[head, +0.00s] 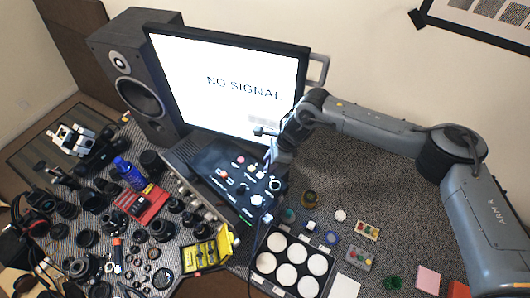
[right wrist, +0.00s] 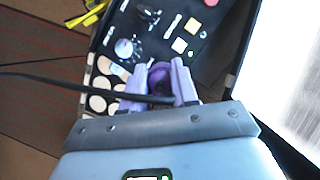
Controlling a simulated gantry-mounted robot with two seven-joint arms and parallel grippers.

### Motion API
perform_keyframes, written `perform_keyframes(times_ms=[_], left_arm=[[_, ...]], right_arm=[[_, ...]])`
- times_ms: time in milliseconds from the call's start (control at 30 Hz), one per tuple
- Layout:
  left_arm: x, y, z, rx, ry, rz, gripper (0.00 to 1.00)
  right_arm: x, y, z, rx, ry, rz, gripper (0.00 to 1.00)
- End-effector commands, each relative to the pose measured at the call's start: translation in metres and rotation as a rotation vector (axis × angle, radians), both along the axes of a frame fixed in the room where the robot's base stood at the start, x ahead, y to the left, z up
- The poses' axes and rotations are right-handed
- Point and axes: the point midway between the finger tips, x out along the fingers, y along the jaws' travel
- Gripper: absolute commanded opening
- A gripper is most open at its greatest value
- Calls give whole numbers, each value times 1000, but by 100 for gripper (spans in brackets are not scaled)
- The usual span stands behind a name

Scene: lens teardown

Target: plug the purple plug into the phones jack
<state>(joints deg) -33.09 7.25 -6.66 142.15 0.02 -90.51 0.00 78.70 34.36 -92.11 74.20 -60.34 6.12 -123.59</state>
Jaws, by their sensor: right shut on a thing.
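My right gripper (head: 270,172) reaches down over the black control panel (head: 222,158) in the head view. In the right wrist view its two pale fingers (right wrist: 160,84) are shut on the purple plug (right wrist: 160,78), which lies mostly hidden between them. A black cable (right wrist: 70,84) runs from the plug to the left. The panel (right wrist: 172,58) with knobs and buttons lies just beyond the fingertips. I cannot make out which socket is the phones jack, nor whether the plug touches the panel. My left gripper is not in view.
A monitor (head: 225,75) reading "NO SIGNAL" and a speaker (head: 135,75) stand behind the panel. Lens parts, a red box (head: 142,203) and a yellow case (head: 207,250) crowd the left. A tray of white discs (head: 264,262) lies in front.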

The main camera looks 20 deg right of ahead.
Motion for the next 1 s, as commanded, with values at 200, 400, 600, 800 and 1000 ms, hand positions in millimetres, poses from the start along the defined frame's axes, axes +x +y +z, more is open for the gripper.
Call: perform_keyframes(times_ms=[200,400,600,800,1000], left_arm=[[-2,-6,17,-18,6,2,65],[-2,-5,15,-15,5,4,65],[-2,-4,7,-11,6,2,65],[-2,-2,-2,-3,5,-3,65],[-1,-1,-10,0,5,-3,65]], right_arm=[[-13,-5,-2,0,2,-9,0],[-16,-5,-10,-1,1,-9,0],[-16,-5,-22,0,2,-9,0],[-16,-5,-38,-1,1,-9,0],[-16,-4,-53,-1,1,-7,0]])
